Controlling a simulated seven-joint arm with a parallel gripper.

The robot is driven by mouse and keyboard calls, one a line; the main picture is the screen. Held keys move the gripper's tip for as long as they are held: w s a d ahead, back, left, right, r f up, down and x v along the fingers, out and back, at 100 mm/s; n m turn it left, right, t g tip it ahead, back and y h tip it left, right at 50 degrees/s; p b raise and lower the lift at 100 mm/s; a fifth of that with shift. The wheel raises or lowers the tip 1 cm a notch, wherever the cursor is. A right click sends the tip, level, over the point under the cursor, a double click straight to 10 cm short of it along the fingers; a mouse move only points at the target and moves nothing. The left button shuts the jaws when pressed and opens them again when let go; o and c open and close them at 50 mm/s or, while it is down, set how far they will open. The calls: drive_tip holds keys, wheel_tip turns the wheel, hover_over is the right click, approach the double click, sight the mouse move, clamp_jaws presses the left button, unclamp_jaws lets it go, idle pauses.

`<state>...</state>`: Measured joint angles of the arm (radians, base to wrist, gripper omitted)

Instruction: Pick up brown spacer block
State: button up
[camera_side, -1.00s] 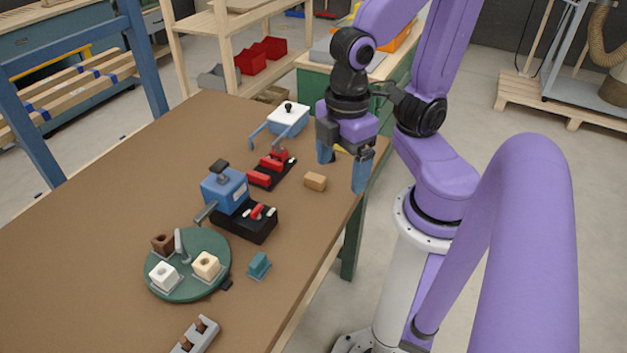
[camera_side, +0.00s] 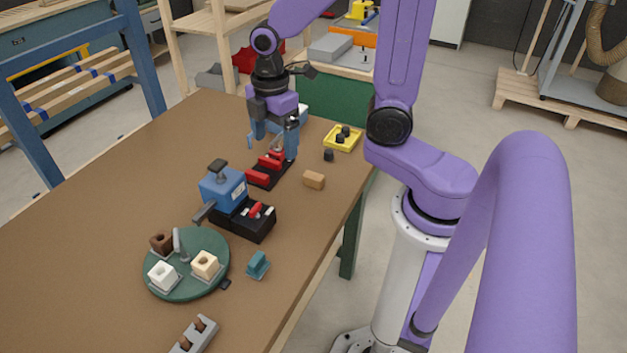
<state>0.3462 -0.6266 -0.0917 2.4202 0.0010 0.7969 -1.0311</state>
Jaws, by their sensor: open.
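A dark brown block (camera_side: 161,243) with a hole in its top sits on the round green turntable (camera_side: 190,285), at its far left side. A white block (camera_side: 163,276) and a cream block (camera_side: 206,265) share the turntable. A small tan block (camera_side: 314,181) lies by itself on the table near the right edge. My gripper (camera_side: 273,145) is open with its blue fingers pointing down. It is over the red and black clamp fixture (camera_side: 267,170), well away from the turntable. Whether the fingers touch the fixture cannot be told.
A blue and black device (camera_side: 225,188) with a lever stands between my gripper and the turntable. A grey upright handle (camera_side: 180,245) rises from the turntable. A yellow tray (camera_side: 343,138), a teal block (camera_side: 258,264) and a grey holder (camera_side: 194,335) are nearby. The table's left side is clear.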

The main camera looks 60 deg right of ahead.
drive_tip(key=w+d+f, duration=0.1)
drive_tip(key=w+d, duration=0.2)
drive_tip(key=d, duration=0.1)
drive_tip(key=n, duration=0.3)
hover_over(313, 175)
wheel_tip(313, 175, down, 3)
drive_tip(key=shift+s+f, duration=0.1)
drive_tip(key=shift+f, duration=8.7)
drive_tip(key=c, duration=1.1)
drive_tip(key=shift+r, duration=0.1)
drive_tip(key=shift+c, duration=0.2)
